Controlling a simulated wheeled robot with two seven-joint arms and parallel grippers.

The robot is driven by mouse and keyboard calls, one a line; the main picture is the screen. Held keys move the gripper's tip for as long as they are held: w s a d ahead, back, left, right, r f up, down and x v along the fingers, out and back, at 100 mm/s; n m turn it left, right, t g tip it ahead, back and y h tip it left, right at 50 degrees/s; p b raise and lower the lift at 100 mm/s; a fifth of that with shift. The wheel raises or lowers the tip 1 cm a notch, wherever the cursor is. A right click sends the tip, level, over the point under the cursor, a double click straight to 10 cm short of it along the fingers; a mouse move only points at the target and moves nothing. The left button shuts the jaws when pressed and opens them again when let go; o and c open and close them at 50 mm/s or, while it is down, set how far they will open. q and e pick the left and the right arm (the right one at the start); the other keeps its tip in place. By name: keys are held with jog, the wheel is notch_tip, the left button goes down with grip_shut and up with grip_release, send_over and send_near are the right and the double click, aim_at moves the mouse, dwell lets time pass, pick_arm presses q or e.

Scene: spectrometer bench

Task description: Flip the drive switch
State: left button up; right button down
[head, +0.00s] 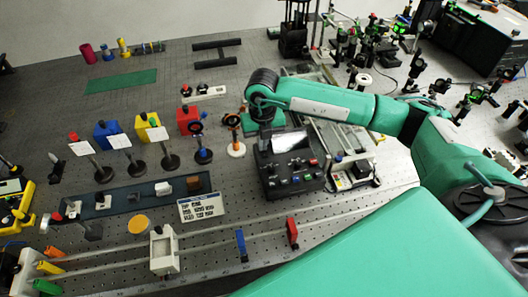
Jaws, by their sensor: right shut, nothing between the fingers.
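A black control box (292,176) stands on the perforated bench near the middle of the head view. Its sloping panel carries several small switches and buttons, some red, and a pale display plate. The switches are too small to tell which one is the drive switch. My right arm reaches in from the right above the box, with its wrist bent downward. My right gripper (264,142) points down at the box's back left corner. It is shut and holds nothing. Whether its tips touch the box cannot be told. My left gripper is out of view.
An open-framed instrument (345,178) stands right of the box. Red (187,122), yellow (151,127) and blue (107,134) blocks and post-mounted cards are to the left. A printed card (201,206) lies in front left. Rails with blue (241,245) and red (292,232) holders cross the front.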

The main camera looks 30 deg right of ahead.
jog(key=shift+f, duration=0.1)
jog(key=shift+r+p, duration=1.65)
jog(key=shift+r, duration=1.9)
jog(key=shift+s+f, duration=0.1)
